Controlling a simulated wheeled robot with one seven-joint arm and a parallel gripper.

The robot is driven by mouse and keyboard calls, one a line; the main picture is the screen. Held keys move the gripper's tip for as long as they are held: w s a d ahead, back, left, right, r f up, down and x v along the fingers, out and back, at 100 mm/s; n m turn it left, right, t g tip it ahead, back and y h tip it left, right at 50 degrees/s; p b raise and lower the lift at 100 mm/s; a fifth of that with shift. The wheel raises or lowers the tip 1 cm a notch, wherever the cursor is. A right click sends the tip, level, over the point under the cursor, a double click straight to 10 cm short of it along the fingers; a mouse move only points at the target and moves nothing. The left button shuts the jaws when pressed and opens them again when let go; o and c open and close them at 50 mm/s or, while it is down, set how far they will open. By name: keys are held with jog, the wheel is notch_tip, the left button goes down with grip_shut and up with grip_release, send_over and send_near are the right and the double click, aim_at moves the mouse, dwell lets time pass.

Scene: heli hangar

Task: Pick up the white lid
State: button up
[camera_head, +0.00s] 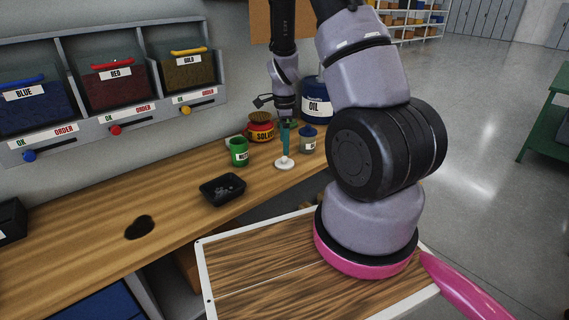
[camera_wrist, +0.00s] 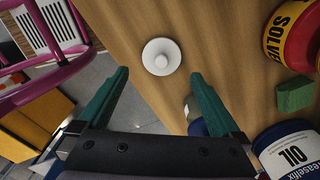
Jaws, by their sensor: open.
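The white lid (camera_head: 284,163) is a small round disc with a knob on top, lying flat on the wooden workbench (camera_head: 180,215). It also shows in the wrist view (camera_wrist: 161,57), top centre, with bare wood around it. My gripper (camera_head: 286,126) points down above the lid in the head view. In the wrist view my gripper (camera_wrist: 159,75) has its two teal fingers wide apart, with nothing between them. The lid appears just past the fingertips, roughly centred between them. I see no contact with the lid.
A green cup (camera_head: 238,152) and a small blue-topped jar (camera_head: 308,139) flank the lid. A solvent can (camera_head: 261,130) and an oil container (camera_head: 317,104) stand behind. A black tray (camera_head: 222,189) lies front left. A green block (camera_wrist: 296,95) shows in the wrist view.

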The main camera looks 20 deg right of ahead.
aim_at(285, 161)
notch_tip(285, 161, down, 7)
jog(key=shift+w+d+r, duration=0.1)
jog(key=shift+w, duration=0.05)
dwell(0.4)
jog(key=c, duration=1.1)
jog(key=shift+o, duration=0.2)
